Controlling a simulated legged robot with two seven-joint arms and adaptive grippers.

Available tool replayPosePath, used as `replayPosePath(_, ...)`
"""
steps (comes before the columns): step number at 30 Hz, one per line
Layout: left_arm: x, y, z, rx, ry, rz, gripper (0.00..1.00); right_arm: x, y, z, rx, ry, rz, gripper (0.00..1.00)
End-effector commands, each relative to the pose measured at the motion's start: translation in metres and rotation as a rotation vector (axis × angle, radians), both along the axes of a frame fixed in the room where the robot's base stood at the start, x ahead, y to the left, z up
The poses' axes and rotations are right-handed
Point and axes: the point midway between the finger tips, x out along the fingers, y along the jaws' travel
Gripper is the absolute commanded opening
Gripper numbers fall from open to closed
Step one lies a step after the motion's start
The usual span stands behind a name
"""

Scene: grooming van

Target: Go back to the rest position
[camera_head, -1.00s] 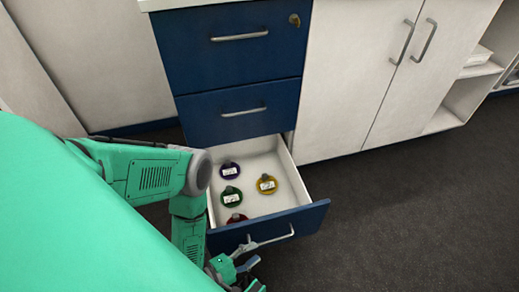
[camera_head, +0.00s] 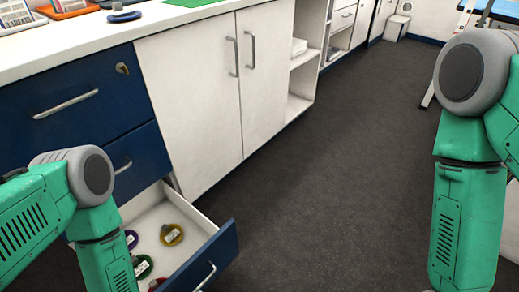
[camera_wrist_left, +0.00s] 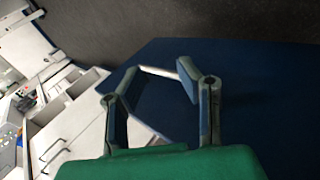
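My left gripper (camera_wrist_left: 155,85) is open in the left wrist view, its two fingers spread in front of a dark blue panel. A pale bar, probably the drawer handle, shows between the fingertips; I cannot tell whether they touch it. In the head view only my left arm shows, at the lower left beside the open drawer, with its gripper out of frame. My right arm hangs at the right edge, its gripper out of view. The open bottom drawer (camera_head: 228,246) holds a yellow round tag (camera_head: 171,235), a purple one (camera_head: 131,239), a green one (camera_head: 142,266) and a partly hidden red one.
A white counter (camera_head: 90,42) runs over the blue drawers, with a round blue-rimmed item (camera_head: 124,16) and orange-edged trays on it. White cupboard doors (camera_head: 215,95) stand right of the drawers. The dark floor (camera_head: 330,170) between my arms is clear.

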Motion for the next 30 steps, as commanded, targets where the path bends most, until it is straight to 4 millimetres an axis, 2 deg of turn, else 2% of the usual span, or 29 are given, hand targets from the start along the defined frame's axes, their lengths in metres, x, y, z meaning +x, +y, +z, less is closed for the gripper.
replayPosePath(1, -0.004, 0.007, 0.015, 0.111, 0.037, -0.110, 0.31, 0.000, 0.000, 0.000, 0.000, 0.000, 0.000, 0.72)
replayPosePath(6, -0.033, 0.042, 0.052, 0.399, 0.169, -0.421, 0.31, 0.000, 0.000, 0.000, 0.000, 0.000, 0.000, 0.72)
replayPosePath(15, -0.088, 0.103, 0.125, 0.672, 0.389, -0.806, 0.31, 0.000, 0.000, 0.000, 0.000, 0.000, 0.000, 0.72)
replayPosePath(18, -0.087, 0.101, 0.147, 0.664, 0.383, -0.801, 0.31, 0.000, 0.000, 0.026, 0.000, 0.001, 0.000, 0.72)
replayPosePath(23, -0.087, 0.100, 0.177, 0.662, 0.381, -0.799, 0.31, 0.000, 0.000, 0.057, 0.000, -0.001, 0.000, 0.72)
replayPosePath(30, -0.086, 0.100, 0.237, 0.662, 0.380, -0.798, 0.31, 0.001, 0.000, 0.117, 0.000, 0.000, 0.000, 0.72)
